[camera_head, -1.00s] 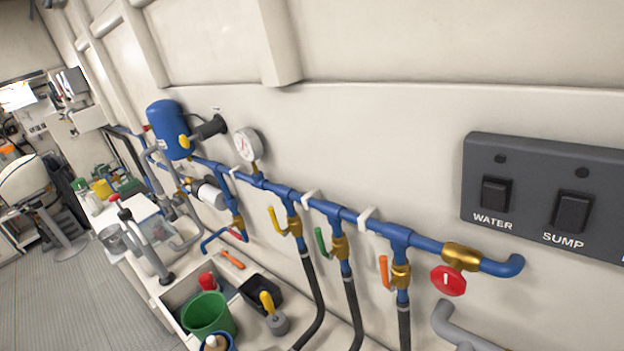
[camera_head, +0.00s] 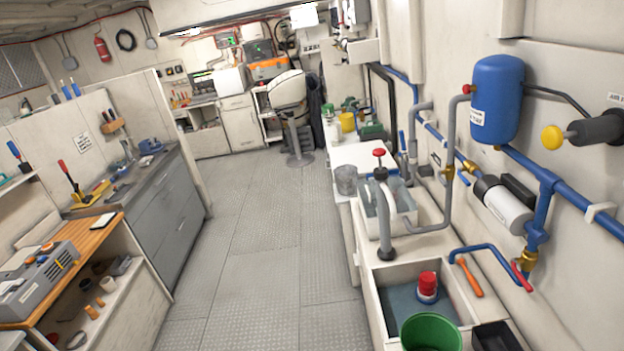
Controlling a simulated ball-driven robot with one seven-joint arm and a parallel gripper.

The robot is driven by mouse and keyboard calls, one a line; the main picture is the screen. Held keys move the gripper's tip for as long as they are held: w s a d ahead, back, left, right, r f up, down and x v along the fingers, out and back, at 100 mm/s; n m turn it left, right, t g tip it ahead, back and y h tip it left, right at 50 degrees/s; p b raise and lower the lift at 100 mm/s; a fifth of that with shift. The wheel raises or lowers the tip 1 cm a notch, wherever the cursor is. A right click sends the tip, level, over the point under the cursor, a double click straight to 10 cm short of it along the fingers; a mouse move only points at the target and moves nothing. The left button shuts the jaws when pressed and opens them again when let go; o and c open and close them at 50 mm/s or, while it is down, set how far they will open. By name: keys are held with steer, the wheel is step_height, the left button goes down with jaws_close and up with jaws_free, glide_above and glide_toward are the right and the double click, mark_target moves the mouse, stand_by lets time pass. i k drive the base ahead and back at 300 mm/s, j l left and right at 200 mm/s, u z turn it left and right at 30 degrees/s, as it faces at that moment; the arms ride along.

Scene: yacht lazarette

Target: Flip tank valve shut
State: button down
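A blue tank (camera_head: 497,97) is mounted on the right wall, with blue pipe running along the wall below it. A red-handled valve (camera_head: 521,278) with a brass body sits at the lower end of a blue pipe, low at the right. A small brass fitting (camera_head: 468,166) shows on the pipe left of the tank, with a red knob (camera_head: 467,89) at the tank's side. I cannot tell which of these is the tank valve. My gripper is not in view.
A sink counter (camera_head: 372,292) with a green bucket (camera_head: 431,333) stands below the pipes. A black cylinder with a yellow knob (camera_head: 552,137) juts from the right wall. A workbench (camera_head: 178,165) lines the left. The grey floor (camera_head: 265,235) between is clear.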

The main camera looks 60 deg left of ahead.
mark_target(466, 182)
steer(key=u, duration=0.7)
steer(key=i+j+z, duration=0.1)
steer(key=i+j, duration=0.15)
steer(key=i+j+z, duration=0.1)
steer(key=i+j, duration=0.25)
steer(key=i+j+z, duration=0.1)
steer(key=i+j, duration=0.2)
steer(key=i+j+z, duration=0.1)
steer(key=i+j, duration=0.15)
steer(key=i+j+z, duration=0.1)
steer(key=i+j, duration=0.15)
steer(key=j, duration=0.2)
steer(key=i+j+z, duration=0.1)
steer(key=i+j, duration=0.15)
steer(key=j, duration=0.15)
steer(key=i+j+z, duration=0.15)
steer(key=j, duration=0.25)
steer(key=i+j+z, duration=0.1)
steer(key=i+j, duration=0.2)
steer(key=j, duration=0.1)
